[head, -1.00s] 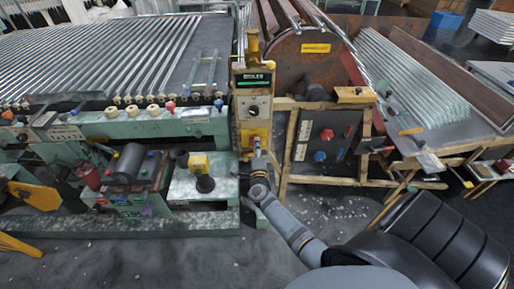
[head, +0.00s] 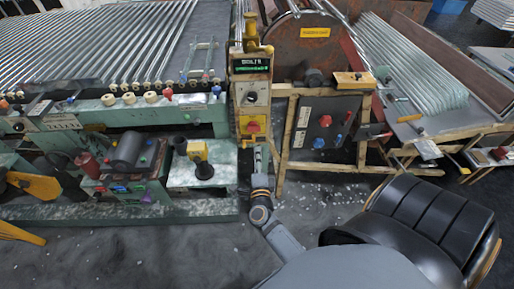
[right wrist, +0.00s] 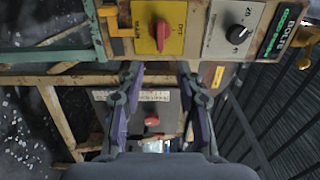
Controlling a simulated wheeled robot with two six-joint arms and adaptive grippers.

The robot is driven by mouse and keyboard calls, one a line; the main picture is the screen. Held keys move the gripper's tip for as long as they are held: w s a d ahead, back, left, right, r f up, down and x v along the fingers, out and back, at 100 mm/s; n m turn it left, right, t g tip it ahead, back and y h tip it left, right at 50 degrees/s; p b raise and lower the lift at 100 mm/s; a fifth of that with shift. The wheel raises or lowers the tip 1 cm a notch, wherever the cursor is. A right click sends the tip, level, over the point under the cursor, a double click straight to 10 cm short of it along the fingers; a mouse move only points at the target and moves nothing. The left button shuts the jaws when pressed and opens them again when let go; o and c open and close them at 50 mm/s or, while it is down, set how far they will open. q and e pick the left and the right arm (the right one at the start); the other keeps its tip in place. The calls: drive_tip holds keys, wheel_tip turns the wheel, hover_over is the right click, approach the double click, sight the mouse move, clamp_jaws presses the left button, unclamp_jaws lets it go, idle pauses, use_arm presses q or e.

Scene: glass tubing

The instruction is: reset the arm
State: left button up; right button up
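My right gripper (head: 258,152) is in front of the lower end of the upright control box (head: 252,98). In the right wrist view the two purple-padded fingers of this gripper (right wrist: 160,80) stand apart with nothing held between them. The red knob (right wrist: 160,34) on its yellow plate lies beyond the fingertips, and the black knob (right wrist: 237,33) is to its right. I cannot tell from these views whether a fingertip touches the box. My left gripper is not in view.
A green machine bench (head: 130,116) with glass tubes is on the left. A dark panel (head: 318,124) in a wooden frame (head: 284,145) stands right of the box. More tubes (head: 410,65) lie at right. The grey floor (head: 150,255) in front is mostly clear.

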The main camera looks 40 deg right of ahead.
idle(0.4)
drive_tip(key=s+a+f+n+g+y, duration=0.1)
drive_tip(key=s+a+f+n+y, duration=0.15)
drive_tip(key=f+n, duration=0.45)
drive_tip(key=s+a+f+n+g+y, duration=0.2)
drive_tip(key=s+f+n+y, duration=0.15)
drive_tip(key=f, duration=0.75)
drive_tip(key=s+a+f+n+g+y, duration=0.1)
drive_tip(key=s+a+f+n+y, duration=0.15)
drive_tip(key=f+n, duration=0.45)
drive_tip(key=s+d+f+n+g, duration=0.1)
drive_tip(key=s+f+n+g, duration=0.1)
drive_tip(key=s+f, duration=0.4)
drive_tip(key=s+d+f+n+g, duration=0.1)
drive_tip(key=s+f+n+g, duration=0.2)
drive_tip(key=s, duration=1)
drive_tip(key=s+d+f+n+g, duration=0.2)
drive_tip(key=s+f+g, duration=0.3)
drive_tip(key=s+f, duration=0.4)
drive_tip(key=shift+s+f, duration=0.15)
drive_tip(key=shift+s, duration=0.55)
